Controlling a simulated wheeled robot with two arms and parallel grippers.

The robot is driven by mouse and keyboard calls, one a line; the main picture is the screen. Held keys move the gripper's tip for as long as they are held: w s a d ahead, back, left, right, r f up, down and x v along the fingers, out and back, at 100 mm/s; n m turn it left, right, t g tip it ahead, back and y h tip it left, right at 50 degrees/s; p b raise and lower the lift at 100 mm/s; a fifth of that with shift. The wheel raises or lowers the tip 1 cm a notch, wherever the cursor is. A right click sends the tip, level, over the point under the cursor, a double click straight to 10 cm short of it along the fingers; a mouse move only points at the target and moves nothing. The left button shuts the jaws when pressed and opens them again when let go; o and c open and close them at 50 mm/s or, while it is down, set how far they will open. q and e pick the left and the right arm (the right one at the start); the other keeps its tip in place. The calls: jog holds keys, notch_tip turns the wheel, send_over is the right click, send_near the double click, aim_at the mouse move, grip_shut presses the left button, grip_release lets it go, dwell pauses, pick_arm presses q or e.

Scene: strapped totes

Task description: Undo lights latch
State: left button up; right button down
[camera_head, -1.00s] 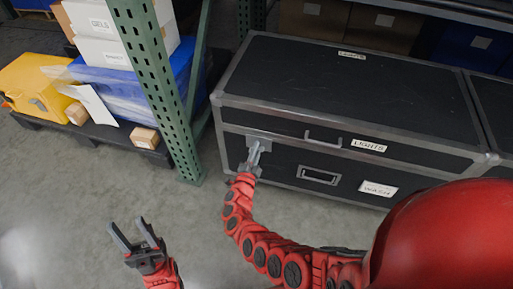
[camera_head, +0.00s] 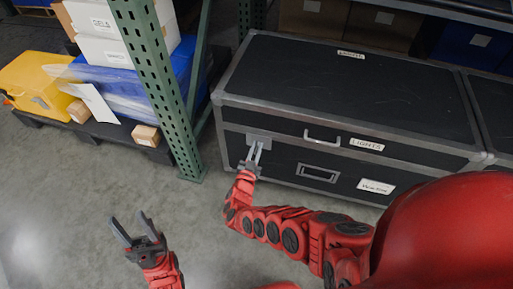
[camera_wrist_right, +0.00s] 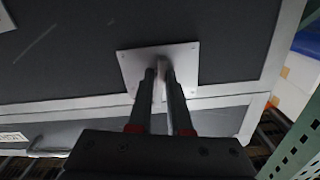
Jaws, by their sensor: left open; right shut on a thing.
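The black lights case (camera_head: 340,90) with grey metal edges stands on the floor, its lid down, with a "LIGHTS" label on top and front. Its latch (camera_head: 258,138) is on a metal plate at the left of the front. My right gripper (camera_head: 254,155) is at that latch. In the right wrist view the gripper (camera_wrist_right: 160,75) is shut on the latch's narrow tab, in front of the square plate (camera_wrist_right: 130,65). The fingers hide part of the latch. My left gripper (camera_head: 137,228) is open and empty above the floor, lower left.
A green rack post (camera_head: 160,95) stands just left of the case. A pallet with a yellow case (camera_head: 35,85) and boxes is at far left. A second black case (camera_head: 495,110) adjoins on the right. The floor between is clear.

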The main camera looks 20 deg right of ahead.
jog(key=shift+f+n, duration=0.1)
jog(key=shift+n, duration=1.1)
jog(key=c, duration=1)
grip_release()
jog(key=shift+o, duration=0.2)
jog(key=shift+s+a, duration=0.2)
jog(key=shift+s, duration=0.05)
jog(key=p+v, duration=0.4)
jog(key=v, duration=1.3)
